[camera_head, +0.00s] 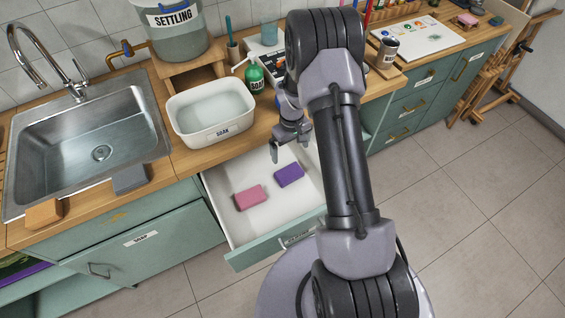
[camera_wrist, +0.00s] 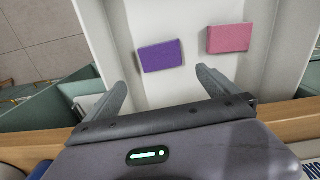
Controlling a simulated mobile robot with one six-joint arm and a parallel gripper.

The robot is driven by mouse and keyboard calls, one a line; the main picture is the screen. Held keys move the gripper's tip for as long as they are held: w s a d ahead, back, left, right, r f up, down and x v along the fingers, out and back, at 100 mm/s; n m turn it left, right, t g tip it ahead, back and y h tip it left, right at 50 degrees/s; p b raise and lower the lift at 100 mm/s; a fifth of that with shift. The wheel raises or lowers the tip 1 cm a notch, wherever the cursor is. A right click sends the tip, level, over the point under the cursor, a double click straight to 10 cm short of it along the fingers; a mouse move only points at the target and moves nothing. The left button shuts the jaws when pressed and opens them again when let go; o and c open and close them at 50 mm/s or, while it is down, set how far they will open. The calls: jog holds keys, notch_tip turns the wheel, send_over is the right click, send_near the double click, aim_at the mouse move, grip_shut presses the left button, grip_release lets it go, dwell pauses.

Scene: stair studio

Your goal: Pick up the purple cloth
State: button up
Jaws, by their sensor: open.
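The purple cloth (camera_head: 289,174) is a small folded block lying flat on the white floor of the open drawer (camera_head: 222,186). It also shows in the wrist view (camera_wrist: 161,56), just beyond and between my fingertips. A pink cloth (camera_head: 250,197) lies to its left in the head view, apart from it; in the wrist view the pink cloth (camera_wrist: 229,38) is to its right. My gripper (camera_head: 289,152) is open and empty above the back part of the drawer. In the wrist view my gripper (camera_wrist: 163,86) has its two fingers spread, and neither appears to touch the cloth.
A white SOAK tub (camera_head: 211,131) stands on the counter behind the drawer, beside a green bottle (camera_head: 254,77). A steel sink (camera_head: 95,140) is at left. Grey (camera_head: 130,178) and orange (camera_head: 44,213) blocks lie along the counter's front edge. The tiled floor at right is clear.

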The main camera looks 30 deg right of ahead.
jog(key=b, duration=0.2)
send_over(288, 171)
jog(key=f, duration=0.8)
jog(key=shift+s+d+f, duration=0.1)
jog(key=shift+s+d, duration=0.05)
jog(key=shift+s, duration=0.2)
jog(key=f, duration=0.1)
jog(key=f+b, duration=0.1)
jog(key=f, duration=0.1)
jog(key=w+f+b, duration=0.1)
jog(key=f, duration=0.1)
jog(key=shift+f, duration=0.25)
jog(key=shift+s+r, duration=0.1)
jog(key=shift+r, duration=0.05)
jog(key=shift+c, duration=0.7)
jog(key=c, duration=0.9)
